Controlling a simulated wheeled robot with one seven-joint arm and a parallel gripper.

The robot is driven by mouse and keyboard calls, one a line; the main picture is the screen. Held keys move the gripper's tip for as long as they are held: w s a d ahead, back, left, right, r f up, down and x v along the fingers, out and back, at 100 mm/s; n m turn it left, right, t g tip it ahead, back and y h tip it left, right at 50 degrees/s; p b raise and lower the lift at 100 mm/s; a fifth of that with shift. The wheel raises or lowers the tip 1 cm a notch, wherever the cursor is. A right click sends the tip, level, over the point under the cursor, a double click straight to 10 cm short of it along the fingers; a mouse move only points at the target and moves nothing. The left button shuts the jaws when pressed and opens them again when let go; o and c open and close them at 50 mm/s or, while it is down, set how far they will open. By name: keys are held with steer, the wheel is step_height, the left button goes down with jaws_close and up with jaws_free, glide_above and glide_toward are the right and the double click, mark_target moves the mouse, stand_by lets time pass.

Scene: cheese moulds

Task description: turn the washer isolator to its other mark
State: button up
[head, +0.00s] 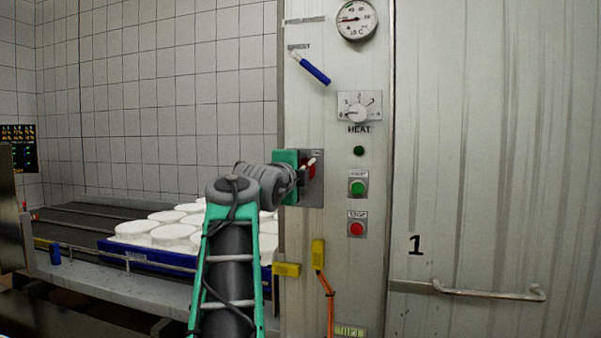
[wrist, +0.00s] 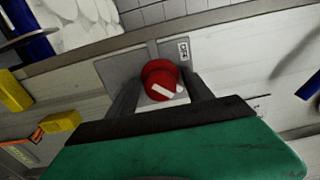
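The washer isolator is a round red knob (wrist: 161,78) with a white bar across its face, on a grey plate (wrist: 122,71) on the wall panel. In the wrist view the bar lies slanted. A small label (wrist: 184,50) sits on the plate near the knob. My gripper (wrist: 164,88) is open, with one dark finger on each side of the knob; I cannot tell whether they touch it. In the head view my gripper (head: 308,165) is in front of the plate, and the knob (head: 312,172) is partly hidden by it.
On the same panel are a blue-handled lever (head: 315,73), a heat dial (head: 357,112), a green button (head: 357,188) and a red button (head: 356,229). A yellow connector (head: 318,253) with an orange cable is below. White moulds (head: 135,231) fill a blue tray at left.

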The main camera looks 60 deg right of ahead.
steer(key=shift+a, duration=0.1)
steer(key=s+a, duration=0.1)
steer(key=a, duration=0.6)
steer(key=shift+s+a+b, duration=0.15)
steer(key=shift+a+b, duration=0.15)
steer(key=shift+b, duration=0.15)
